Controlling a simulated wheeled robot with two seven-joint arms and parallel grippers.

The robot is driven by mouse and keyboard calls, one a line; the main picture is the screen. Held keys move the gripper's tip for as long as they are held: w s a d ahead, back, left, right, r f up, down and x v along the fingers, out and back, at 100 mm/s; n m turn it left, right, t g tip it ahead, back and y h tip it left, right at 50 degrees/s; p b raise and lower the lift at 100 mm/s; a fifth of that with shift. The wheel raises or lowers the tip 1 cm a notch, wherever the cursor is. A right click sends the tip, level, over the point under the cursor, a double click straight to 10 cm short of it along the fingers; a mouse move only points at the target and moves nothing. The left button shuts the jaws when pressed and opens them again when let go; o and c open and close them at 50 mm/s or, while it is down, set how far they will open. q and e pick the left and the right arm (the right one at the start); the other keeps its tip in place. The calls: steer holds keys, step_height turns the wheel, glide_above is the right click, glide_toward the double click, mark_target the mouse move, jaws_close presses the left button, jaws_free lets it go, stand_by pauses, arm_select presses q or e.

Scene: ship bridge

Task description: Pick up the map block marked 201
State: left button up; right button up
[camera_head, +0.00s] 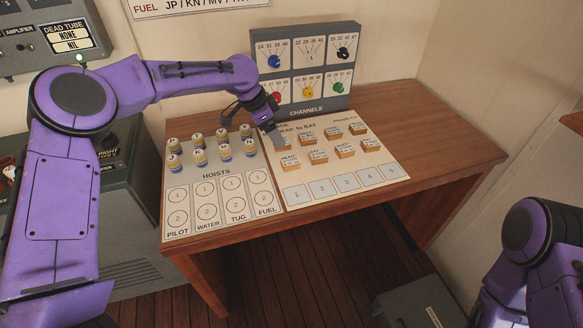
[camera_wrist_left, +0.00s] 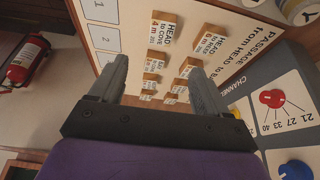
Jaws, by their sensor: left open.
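Several small wooden map blocks with white printed labels stand in two rows on the passage board (camera_head: 390,169). In the left wrist view one block (camera_wrist_left: 164,29) reads "HEAD to COVE", with small print that looks like 201. A block (camera_wrist_left: 207,40) starting "HEAD to R" stands to its right. In the head view the front-left block (camera_head: 289,162) reads "HEAD". My left gripper (camera_head: 274,136) is open and empty above the board's back-left part, partly covering it. In the wrist view its fingers (camera_wrist_left: 158,64) spread around the sight of several blocks. My right gripper is out of view.
A grey channels panel (camera_head: 307,112) with coloured knobs stands close behind my left gripper. The hoists board (camera_head: 222,175) with several striped pieces lies to the left. The wooden desk (camera_head: 420,125) is clear at right. A fire extinguisher (camera_wrist_left: 24,60) shows in the wrist view.

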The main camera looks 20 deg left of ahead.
arm_select(q)
step_height(320, 180, down, 3)
steer(key=b, duration=0.2)
steer(key=p, duration=0.2)
glide_above(289, 160)
steer(key=s+a, duration=0.2)
steer(key=f, duration=0.4)
steer(key=shift+w+f, duration=0.15)
steer(key=shift+w, duration=0.05)
steer(key=p+x, duration=0.1)
steer(key=x, duration=0.4)
steer(key=shift+p, duration=0.4)
steer(key=shift+w+d+f, duration=0.1)
steer(key=shift+w+f, duration=0.05)
steer(key=shift+f, duration=0.2)
steer(key=c, duration=1.1)
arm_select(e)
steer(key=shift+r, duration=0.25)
